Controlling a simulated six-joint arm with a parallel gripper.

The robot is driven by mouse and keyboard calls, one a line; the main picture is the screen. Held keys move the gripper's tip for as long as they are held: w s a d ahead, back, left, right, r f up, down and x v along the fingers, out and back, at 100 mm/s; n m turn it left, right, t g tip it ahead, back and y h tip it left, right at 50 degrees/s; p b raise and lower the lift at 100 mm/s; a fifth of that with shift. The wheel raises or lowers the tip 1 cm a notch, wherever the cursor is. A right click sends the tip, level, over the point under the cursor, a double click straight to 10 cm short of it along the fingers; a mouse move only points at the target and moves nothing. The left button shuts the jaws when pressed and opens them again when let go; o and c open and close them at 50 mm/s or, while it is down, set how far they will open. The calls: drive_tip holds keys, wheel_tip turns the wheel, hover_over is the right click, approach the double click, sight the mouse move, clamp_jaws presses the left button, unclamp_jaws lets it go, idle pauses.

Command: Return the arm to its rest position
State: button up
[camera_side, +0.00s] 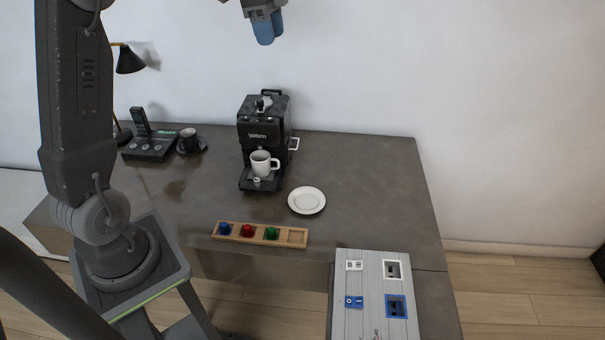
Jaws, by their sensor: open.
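My gripper (267,26) shows at the top edge of the side view, high above the table and in front of the white wall. Its blue fingertips point down. They look close together from this angle, with nothing held between them. It is well above the black coffee machine (264,131) and touches nothing. The upper part of my arm runs out of the picture at the top.
A white mug (261,163) stands on the coffee machine's tray. A white saucer (306,200) and a wooden tray (293,236) with coloured capsules are in front. A phone (148,143), dark mug (188,140) and lamp (130,60) stand left. A switch panel (375,290) is front right.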

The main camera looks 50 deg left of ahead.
drive_tip(key=s+d+f+n+t, duration=0.1)
drive_tip(key=s+d+f+n, duration=0.1)
drive_tip(key=s+d, duration=0.4)
drive_tip(key=s+d+f+n+t+y, duration=0.1)
drive_tip(key=s+d+f+n+t, duration=0.1)
drive_tip(key=s+d+n, duration=0.3)
drive_tip(key=s+d+f+n+t, duration=0.1)
drive_tip(key=s+d+f+n, duration=0.2)
drive_tip(key=s+d, duration=0.4)
drive_tip(key=s+n, duration=0.1)
drive_tip(key=s, duration=0.4)
drive_tip(key=shift+y, duration=0.3)
